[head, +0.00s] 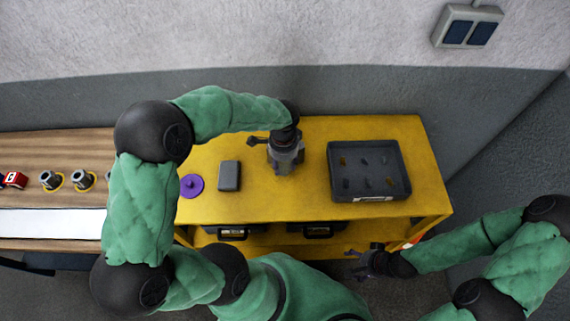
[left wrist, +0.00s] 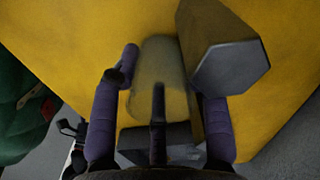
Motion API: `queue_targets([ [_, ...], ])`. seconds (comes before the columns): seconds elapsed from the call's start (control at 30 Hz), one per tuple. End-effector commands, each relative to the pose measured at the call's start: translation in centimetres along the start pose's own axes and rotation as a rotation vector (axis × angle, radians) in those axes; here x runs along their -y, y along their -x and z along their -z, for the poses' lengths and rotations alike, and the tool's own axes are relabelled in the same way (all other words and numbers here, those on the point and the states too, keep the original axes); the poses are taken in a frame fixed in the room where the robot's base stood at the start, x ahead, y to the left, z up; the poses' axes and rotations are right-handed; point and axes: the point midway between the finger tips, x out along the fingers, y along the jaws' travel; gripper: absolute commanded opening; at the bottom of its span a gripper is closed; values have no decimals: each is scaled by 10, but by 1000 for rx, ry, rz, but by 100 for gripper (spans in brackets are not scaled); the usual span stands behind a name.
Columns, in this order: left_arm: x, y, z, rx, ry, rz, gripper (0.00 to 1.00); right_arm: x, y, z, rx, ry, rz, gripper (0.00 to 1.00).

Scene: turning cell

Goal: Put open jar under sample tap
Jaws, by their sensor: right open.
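A clear, open-looking jar (left wrist: 158,85) stands between the fingers of my left gripper (left wrist: 165,100) in the left wrist view, with a finger close against each side. In the head view my left gripper (head: 285,155) is over the middle of the yellow bench and hides the jar. A dark grey six-sided block (left wrist: 228,68) stands close to the jar's right side and covers part of the right finger. I cannot tell whether it belongs to the sample tap. A purple round lid (head: 191,185) lies on the bench to the left. My right gripper (head: 368,262) is open and empty in front of the bench.
A grey box (head: 229,176) lies beside the lid. A black tray (head: 400,191) with small dark parts is on the right of the yellow bench (head: 300,205). Metal fittings (head: 50,180) stand on the wooden table at the left. A wall switch (head: 468,27) is at the top right.

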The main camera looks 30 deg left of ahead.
Motion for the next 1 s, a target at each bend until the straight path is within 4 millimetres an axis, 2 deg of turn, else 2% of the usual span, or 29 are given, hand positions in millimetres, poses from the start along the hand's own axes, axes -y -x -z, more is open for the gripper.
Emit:
queue_targets([
  [0.37,0,2,0,0,0,0,18,0,0,0,0,0,0,76],
  [0.57,0,16,0,0,-1,1,18,2,4,0,0,0,0,76],
  [0.7,-2,38,1,-1,-2,2,18,3,9,0,0,0,0,76],
  [0.87,-27,66,4,-3,-5,2,18,5,15,-1,0,0,0,76],
  [1.0,-53,97,6,-4,-7,4,18,8,21,-1,0,0,0,76],
])
